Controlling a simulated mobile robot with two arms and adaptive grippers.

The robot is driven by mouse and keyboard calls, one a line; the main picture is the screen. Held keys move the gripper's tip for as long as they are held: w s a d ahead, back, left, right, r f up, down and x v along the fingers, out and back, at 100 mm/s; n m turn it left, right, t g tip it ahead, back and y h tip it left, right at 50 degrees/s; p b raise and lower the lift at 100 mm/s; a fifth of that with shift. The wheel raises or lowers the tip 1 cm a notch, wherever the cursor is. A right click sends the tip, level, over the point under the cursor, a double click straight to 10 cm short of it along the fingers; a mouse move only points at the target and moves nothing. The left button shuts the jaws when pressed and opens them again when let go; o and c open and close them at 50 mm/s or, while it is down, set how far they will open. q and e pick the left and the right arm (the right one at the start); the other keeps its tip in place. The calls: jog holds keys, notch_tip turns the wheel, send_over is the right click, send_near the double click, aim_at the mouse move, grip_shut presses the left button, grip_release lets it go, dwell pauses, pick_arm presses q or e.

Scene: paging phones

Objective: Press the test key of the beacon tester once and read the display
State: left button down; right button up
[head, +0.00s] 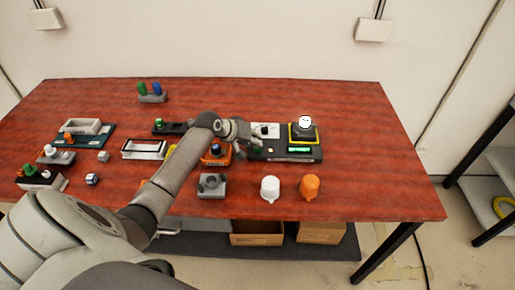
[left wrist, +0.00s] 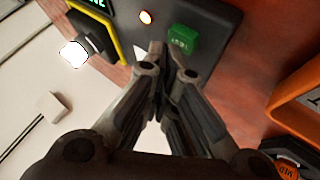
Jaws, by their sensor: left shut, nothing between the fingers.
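The beacon tester (head: 285,156) is a dark flat box at the right middle of the table. A beacon with a white face (head: 305,121) stands in the yellow frame. My left gripper (left wrist: 168,60) is shut and empty, fingertips close to the key; contact cannot be told. My right gripper is out of view.
A white cup (head: 270,187) and an orange cup (head: 310,186) stand in front of the tester. A grey block (head: 212,185) and an orange device (head: 216,155) are nearby. Other devices fill the table's left. The right end is clear.

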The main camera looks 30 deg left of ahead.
pick_arm(q)
jog(key=shift+f, duration=0.5)
dwell(0.6)
dwell(0.3)
jog(key=shift+r+p, duration=0.9)
jog(key=shift+r, duration=0.05)
notch_tip(320, 180, up, 5)
jog(key=p, duration=0.5)
dwell(0.6)
